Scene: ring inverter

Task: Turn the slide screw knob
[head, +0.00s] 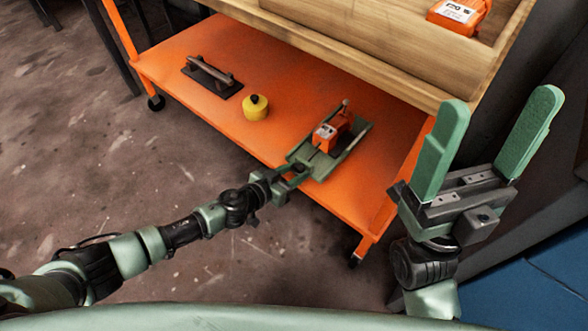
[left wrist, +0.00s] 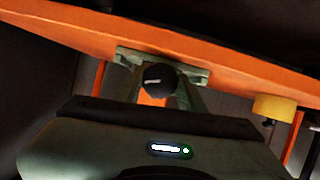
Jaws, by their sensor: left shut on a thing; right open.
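A green slide fixture (head: 352,142) sits at the front right of the orange lower shelf, with an orange block (head: 326,136) in it. A round black knob (left wrist: 158,79) with a white mark faces the camera in the left wrist view. My left gripper (head: 290,170) reaches the near end of the fixture; its green fingers lie around the knob in the wrist view and are shut on it. In the head view the knob is hidden by the gripper. My right gripper (head: 486,146) is open and empty, raised at the right with its fingers pointing up.
The orange shelf (head: 188,45) also holds a yellow round weight (head: 256,108) and a dark plate with a handle (head: 211,72), both left of the fixture. A wooden upper shelf (head: 400,65) overhangs the back, with another orange box (head: 459,13) on it.

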